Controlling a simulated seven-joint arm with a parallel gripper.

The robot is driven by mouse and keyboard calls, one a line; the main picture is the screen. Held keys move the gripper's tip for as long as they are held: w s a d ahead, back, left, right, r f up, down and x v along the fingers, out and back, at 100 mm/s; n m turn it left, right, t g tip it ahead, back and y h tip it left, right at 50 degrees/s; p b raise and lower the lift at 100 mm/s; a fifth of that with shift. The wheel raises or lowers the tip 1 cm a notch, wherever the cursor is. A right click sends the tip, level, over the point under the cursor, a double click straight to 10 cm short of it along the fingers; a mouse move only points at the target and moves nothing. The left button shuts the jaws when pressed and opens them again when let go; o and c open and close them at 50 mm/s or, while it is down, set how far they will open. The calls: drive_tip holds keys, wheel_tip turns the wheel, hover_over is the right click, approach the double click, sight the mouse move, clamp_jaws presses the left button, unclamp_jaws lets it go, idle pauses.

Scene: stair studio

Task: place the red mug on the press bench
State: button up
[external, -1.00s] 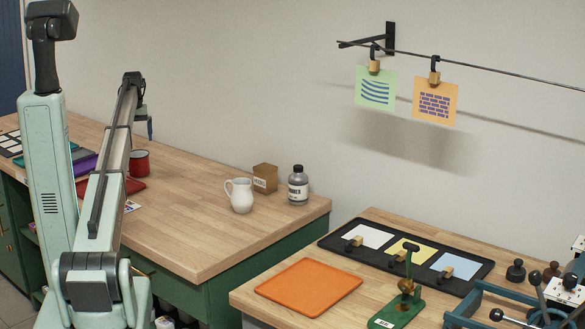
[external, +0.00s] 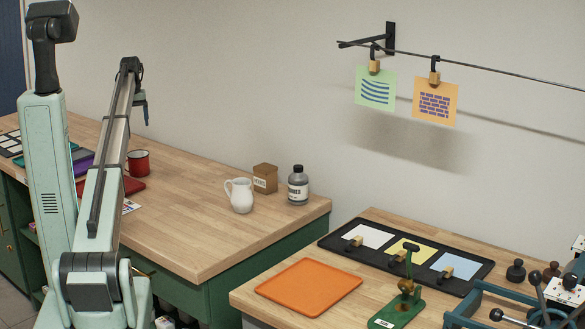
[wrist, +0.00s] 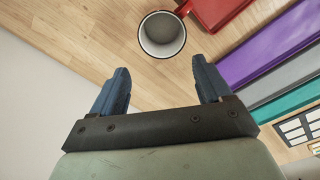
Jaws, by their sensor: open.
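The red mug (external: 138,162) stands upright on the far wooden bench (external: 185,215), beside a red tray (external: 128,186). In the wrist view the mug (wrist: 162,34) shows from above, with its dark rim and grey, empty inside; its handle points toward the red tray (wrist: 215,10). My gripper (external: 144,112) is above the mug in the external view. In the wrist view its two blue fingers (wrist: 160,80) are apart with nothing between them, and the mug lies beyond their tips. The nearer bench (external: 245,292) at the right holds an orange tray (external: 308,287) and a small green press (external: 404,300).
A white jug (external: 240,196), a brown box (external: 265,178) and a dark-capped bottle (external: 298,185) stand on the far bench. A black tray (external: 375,275) with coloured cards lies on the nearer bench. A gap separates the benches. Cards hang from a rod (external: 490,66).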

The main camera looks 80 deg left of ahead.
drive_tip(key=d+f+n+t, duration=0.1)
drive_tip(key=s+d+f+n+t+y, duration=0.1)
drive_tip(key=f+n, duration=0.1)
drive_tip(key=d+f+n+t, duration=0.1)
drive_tip(key=shift+s+d+f+n+t, duration=0.25)
drive_tip(key=shift+s+f+n+t, duration=0.05)
drive_tip(key=shift+s+t, duration=0.1)
drive_tip(key=s+d+r+n+t+y, duration=0.4)
drive_tip(key=s+d+n+t+y, duration=0.6)
drive_tip(key=n, duration=1.1)
drive_tip(key=shift+g+y, duration=0.7)
drive_tip(key=shift+y, duration=0.1)
drive_tip(key=f, duration=0.4)
drive_tip(key=s+f, duration=0.1)
drive_tip(key=f, duration=0.4)
drive_tip(key=d+f, duration=0.1)
drive_tip(key=f, duration=0.3)
drive_tip(key=shift+s+f, duration=0.3)
drive_tip(key=shift+f, duration=0.05)
drive_tip(key=shift+a+f, duration=0.15)
drive_tip(key=shift+f, duration=0.05)
approach(136, 165)
drive_tip(key=a, duration=0.1)
drive_tip(key=a+r, duration=0.1)
drive_tip(key=a, duration=0.1)
drive_tip(key=shift+w+r, duration=0.1)
drive_tip(key=shift+r, duration=0.15)
drive_tip(key=shift+x, duration=2.55)
drive_tip(key=shift+a+r, duration=0.15)
drive_tip(key=shift+a, duration=0.05)
